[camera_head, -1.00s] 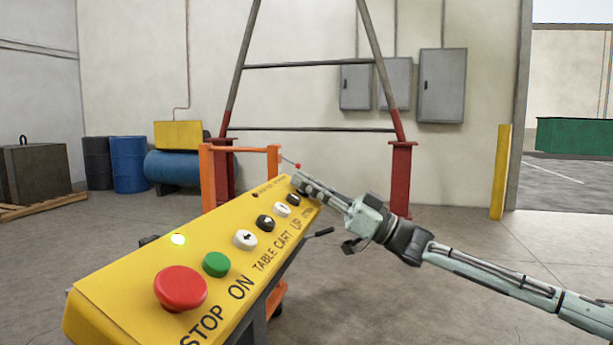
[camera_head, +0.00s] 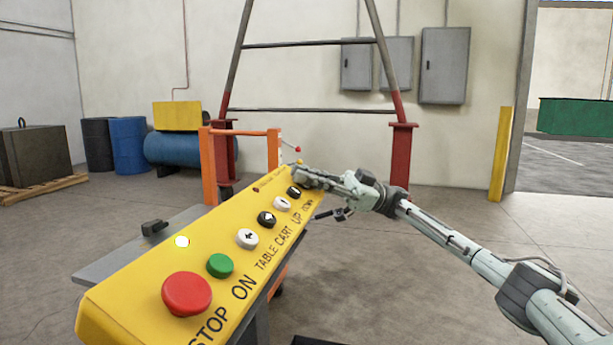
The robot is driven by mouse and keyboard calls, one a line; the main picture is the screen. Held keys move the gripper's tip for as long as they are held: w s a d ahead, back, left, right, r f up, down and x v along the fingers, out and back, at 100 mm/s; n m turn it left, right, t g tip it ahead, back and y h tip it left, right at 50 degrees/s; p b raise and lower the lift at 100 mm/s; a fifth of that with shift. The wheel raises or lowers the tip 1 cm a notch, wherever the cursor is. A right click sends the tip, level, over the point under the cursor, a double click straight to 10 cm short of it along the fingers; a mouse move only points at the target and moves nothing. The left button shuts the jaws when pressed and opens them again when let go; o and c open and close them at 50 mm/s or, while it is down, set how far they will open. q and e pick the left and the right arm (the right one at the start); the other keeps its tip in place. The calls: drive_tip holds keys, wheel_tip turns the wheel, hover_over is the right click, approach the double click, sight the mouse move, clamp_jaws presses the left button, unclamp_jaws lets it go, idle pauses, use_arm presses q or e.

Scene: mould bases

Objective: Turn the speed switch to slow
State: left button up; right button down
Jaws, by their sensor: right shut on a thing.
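A yellow control panel (camera_head: 140,293) slants across the lower left of the head view. It carries a red STOP button (camera_head: 187,293), a green ON button (camera_head: 220,265), and several black and white arrow buttons such as the white one (camera_head: 247,238). My right gripper (camera_head: 300,176) is at the panel's far end, past the last black button (camera_head: 294,191). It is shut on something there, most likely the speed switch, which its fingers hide. Small lettering lies beside the fingers, too small to read. My left gripper is not in view.
An orange frame (camera_head: 207,165) stands behind the panel's far end. A small lever with a red knob (camera_head: 298,149) rises near my right gripper. A grey surface (camera_head: 110,262) lies left of the panel. The floor to the right is open.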

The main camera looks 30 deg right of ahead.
idle(0.4)
drive_tip(key=c, duration=1.6)
unclamp_jaws()
drive_tip(key=shift+v, duration=5.95)
